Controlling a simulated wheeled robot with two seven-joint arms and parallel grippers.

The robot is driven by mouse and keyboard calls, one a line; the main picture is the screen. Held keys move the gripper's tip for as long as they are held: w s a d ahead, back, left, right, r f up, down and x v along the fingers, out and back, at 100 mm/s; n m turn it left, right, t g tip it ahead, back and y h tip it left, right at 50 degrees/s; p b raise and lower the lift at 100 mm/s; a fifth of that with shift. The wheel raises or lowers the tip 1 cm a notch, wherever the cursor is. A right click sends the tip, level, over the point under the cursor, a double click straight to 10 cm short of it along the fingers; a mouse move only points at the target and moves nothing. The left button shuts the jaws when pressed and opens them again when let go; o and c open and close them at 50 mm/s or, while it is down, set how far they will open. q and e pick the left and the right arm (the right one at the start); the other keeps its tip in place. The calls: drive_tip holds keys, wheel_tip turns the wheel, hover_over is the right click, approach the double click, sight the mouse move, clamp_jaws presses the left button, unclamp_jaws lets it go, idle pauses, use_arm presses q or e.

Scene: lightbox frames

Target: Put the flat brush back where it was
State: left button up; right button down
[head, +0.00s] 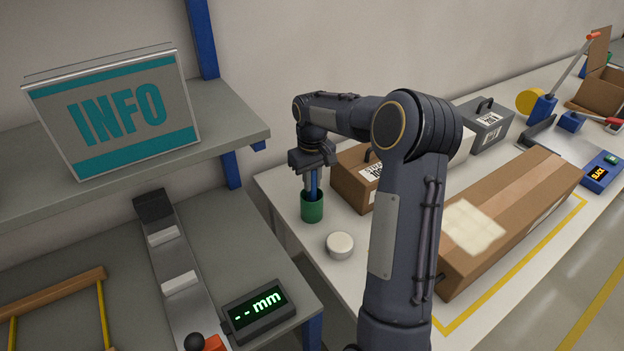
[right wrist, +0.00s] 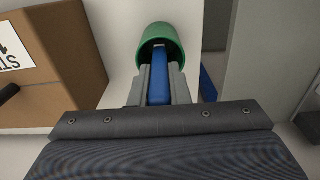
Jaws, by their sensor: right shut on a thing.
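The flat brush shows as a blue handle (right wrist: 159,88) in the right wrist view, and as a blue strip (head: 313,183) in the head view. My right gripper (head: 312,186) points down over a green cup (head: 312,210) and is shut on the blue handle. The handle's lower end is inside the mouth of the cup, which also shows in the right wrist view (right wrist: 163,38). The brush's far end is hidden in the cup, so I cannot tell whether it touches the bottom. My left gripper is not in view.
A white round tub (head: 340,246) stands in front of the cup. A brown box (head: 350,185) stands close right of it. A long carton (head: 520,210) lies further right. A grey shelf with an INFO sign (head: 118,112) and a measuring device with a display (head: 258,309) are at left.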

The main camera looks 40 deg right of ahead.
drive_tip(key=shift+f, duration=0.15)
drive_tip(key=c, duration=1.4)
unclamp_jaws()
drive_tip(key=shift+o, duration=0.2)
